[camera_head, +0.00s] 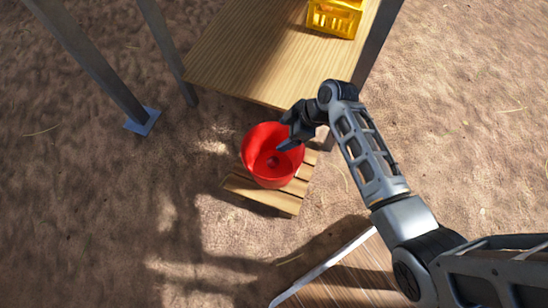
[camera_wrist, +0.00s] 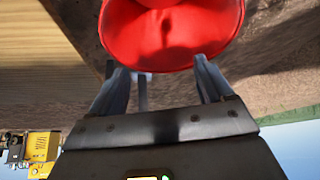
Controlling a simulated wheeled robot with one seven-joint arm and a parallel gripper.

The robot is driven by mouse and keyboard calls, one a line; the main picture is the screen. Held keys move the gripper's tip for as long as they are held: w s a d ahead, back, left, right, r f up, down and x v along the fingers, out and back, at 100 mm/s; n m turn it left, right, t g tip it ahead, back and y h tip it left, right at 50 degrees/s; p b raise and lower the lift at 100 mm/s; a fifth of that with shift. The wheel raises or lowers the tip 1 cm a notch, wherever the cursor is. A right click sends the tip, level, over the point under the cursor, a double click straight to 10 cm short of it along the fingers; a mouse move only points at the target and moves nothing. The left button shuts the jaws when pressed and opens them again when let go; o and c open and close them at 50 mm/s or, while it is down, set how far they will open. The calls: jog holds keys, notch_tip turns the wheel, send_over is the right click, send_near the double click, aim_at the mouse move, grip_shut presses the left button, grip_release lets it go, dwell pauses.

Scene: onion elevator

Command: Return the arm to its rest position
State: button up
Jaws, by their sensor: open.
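My gripper (camera_head: 291,137) is at the end of my arm, over the right side of a red round bucket (camera_head: 252,145). In the wrist view, my gripper (camera_wrist: 170,75) has its two fingers apart with nothing between them. The red bucket (camera_wrist: 222,25) shows just beyond the fingertips; I cannot tell whether they touch its rim. A small round red shape is visible inside the bucket in the head view; I cannot tell what it is. My arm stretches from the lower right, bent at the wrist.
The bucket stands on a small wooden pallet (camera_head: 262,197) on sandy ground. A wooden table (camera_head: 240,60) with a yellow crate (camera_head: 335,18) is behind it. A grey post with a blue foot (camera_head: 143,122) stands left. A yellow machine (camera_wrist: 40,148) shows in the wrist view.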

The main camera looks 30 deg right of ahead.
jog(key=shift+v, duration=1.1)
jog(key=shift+s+f, duration=0.1)
